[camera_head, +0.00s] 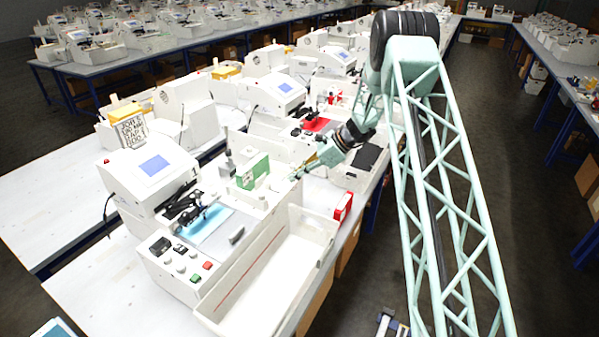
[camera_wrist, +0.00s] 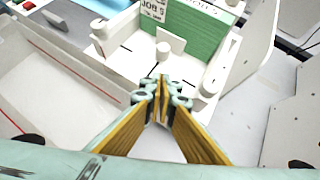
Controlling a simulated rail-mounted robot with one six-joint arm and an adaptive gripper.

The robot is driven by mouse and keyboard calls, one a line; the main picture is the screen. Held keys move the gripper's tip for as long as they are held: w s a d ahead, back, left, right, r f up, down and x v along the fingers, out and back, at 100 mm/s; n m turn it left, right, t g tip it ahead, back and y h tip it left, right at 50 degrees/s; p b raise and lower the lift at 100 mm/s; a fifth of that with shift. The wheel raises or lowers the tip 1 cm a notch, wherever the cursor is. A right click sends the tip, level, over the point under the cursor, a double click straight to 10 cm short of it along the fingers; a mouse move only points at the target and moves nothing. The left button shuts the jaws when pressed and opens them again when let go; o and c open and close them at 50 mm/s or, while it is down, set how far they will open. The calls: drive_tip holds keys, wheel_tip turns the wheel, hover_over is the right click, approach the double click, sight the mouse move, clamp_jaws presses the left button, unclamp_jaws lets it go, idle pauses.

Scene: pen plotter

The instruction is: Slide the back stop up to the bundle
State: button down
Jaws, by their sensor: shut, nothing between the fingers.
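The bundle is a green block of cards (camera_head: 252,170) standing upright in a white tray on the plotter. In the wrist view the bundle (camera_wrist: 200,32) is at the top, with a white printed label at its left end. A small white upright plate, apparently the back stop (camera_wrist: 174,38), stands on my side of the bundle with a white round peg (camera_wrist: 163,51) beside it. I cannot tell whether plate and bundle touch. My gripper (camera_head: 300,174) is shut and empty beside the tray. In the wrist view its yellow fingers (camera_wrist: 161,84) meet just short of the tray, below the peg.
A long open white bin (camera_head: 262,275) lies in front of the plotter. The plotter's screen housing (camera_head: 150,168) and button panel (camera_head: 185,262) are at left. A red box (camera_head: 343,206) sits at the bench edge. More machines stand behind along the bench.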

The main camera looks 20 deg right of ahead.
sight(262, 184)
drive_tip(key=x, duration=0.3)
drive_tip(key=shift+a+f, duration=0.15)
drive_tip(key=shift+a, duration=0.1)
drive_tip(key=shift+w+a+p, duration=0.25)
drive_tip(key=shift+a+p, duration=0.1)
drive_tip(key=shift+a, duration=0.25)
drive_tip(key=shift+w+a+p, duration=0.3)
drive_tip(key=shift+a, duration=0.35)
drive_tip(key=shift+w+a+f, duration=0.1)
drive_tip(key=shift+w+a, duration=0.2)
drive_tip(key=shift+a, duration=0.35)
drive_tip(key=shift+w+a+b, duration=0.5)
drive_tip(key=shift+w+a, duration=0.7)
drive_tip(key=shift+w, duration=0.1)
drive_tip(key=shift+s+d, duration=0.1)
